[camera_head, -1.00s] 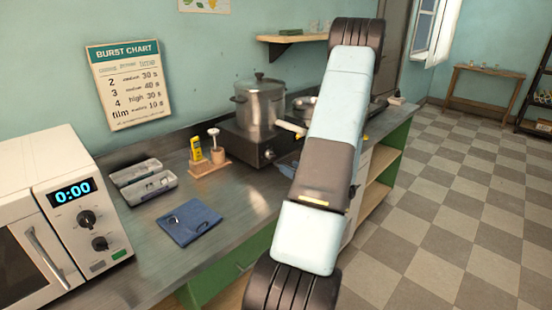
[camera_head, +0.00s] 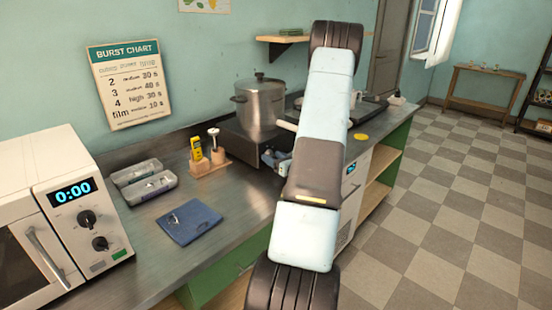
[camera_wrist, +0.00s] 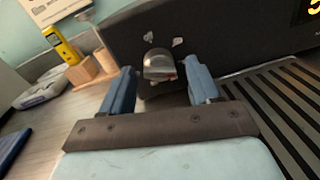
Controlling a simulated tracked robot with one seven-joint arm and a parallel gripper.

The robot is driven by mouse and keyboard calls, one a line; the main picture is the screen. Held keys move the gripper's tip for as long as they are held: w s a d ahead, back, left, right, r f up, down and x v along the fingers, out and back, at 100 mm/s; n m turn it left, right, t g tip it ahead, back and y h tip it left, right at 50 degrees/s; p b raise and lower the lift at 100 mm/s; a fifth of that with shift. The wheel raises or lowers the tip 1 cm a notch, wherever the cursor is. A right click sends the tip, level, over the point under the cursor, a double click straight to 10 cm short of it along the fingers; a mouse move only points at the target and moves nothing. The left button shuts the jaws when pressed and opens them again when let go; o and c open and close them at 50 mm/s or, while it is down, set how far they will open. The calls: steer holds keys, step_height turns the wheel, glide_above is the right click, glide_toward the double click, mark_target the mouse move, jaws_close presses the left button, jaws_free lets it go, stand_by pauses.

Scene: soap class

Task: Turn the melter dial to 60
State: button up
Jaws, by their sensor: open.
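The melter is the dark box (camera_head: 232,143) on the counter with a steel pot (camera_head: 262,103) on top. In the wrist view its dark front (camera_wrist: 115,38) fills the upper middle. The dial (camera_wrist: 159,65), a silver-grey knob, sticks out there, with small light marks above it. My gripper (camera_wrist: 160,78) is open, one blue-grey finger on each side of the dial. I cannot tell whether either finger touches it. In the head view my gripper is at the melter's front and the dial is hidden. An orange digit on a display (camera_wrist: 313,9) is cut off at the right edge.
A wooden holder (camera_head: 209,167) with a yellow thermometer (camera_head: 196,149) stands left of the melter. Dark slats (camera_wrist: 265,105) lie right of my gripper.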

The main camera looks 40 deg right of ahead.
steer(key=c, duration=1)
steer(key=shift+d, duration=0.2)
steer(key=shift+a+m, duration=0.1)
steer(key=shift+m, duration=0.2)
steer(key=m, duration=0.3)
steer(key=shift+s, duration=0.1)
steer(key=m, duration=0.5)
steer(key=shift+r+m+g, duration=0.1)
steer(key=shift+m+g, duration=0.2)
steer(key=shift+m, duration=0.1)
